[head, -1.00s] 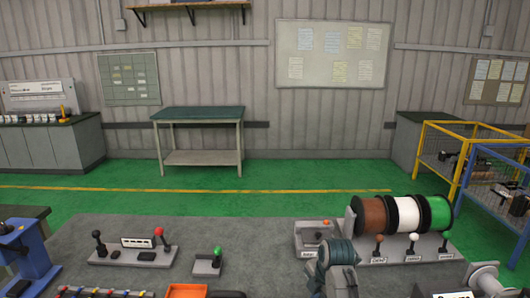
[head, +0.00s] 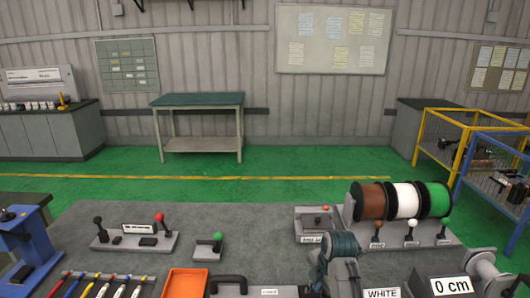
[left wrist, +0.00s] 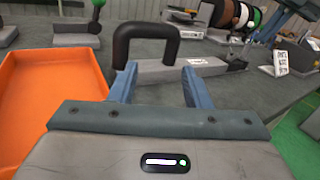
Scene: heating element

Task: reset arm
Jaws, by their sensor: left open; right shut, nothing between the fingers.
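My left gripper (left wrist: 155,78) shows in the left wrist view with its two blue-grey fingers apart and nothing between them. A black handle (left wrist: 122,50) on a grey block stands just beyond the fingers. The same handle shows at the bottom of the head view (head: 228,280), where my left gripper is not seen. My right gripper (head: 318,268) is shut and empty above the right part of the grey table. Its fingertips are hard to make out in the head view.
The grey table (head: 260,230) holds an orange tray (head: 186,283), several coloured pens (head: 100,285), lever boxes (head: 135,237) and brown, white and green wire spools (head: 403,199). A blue press (head: 30,240) stands at left.

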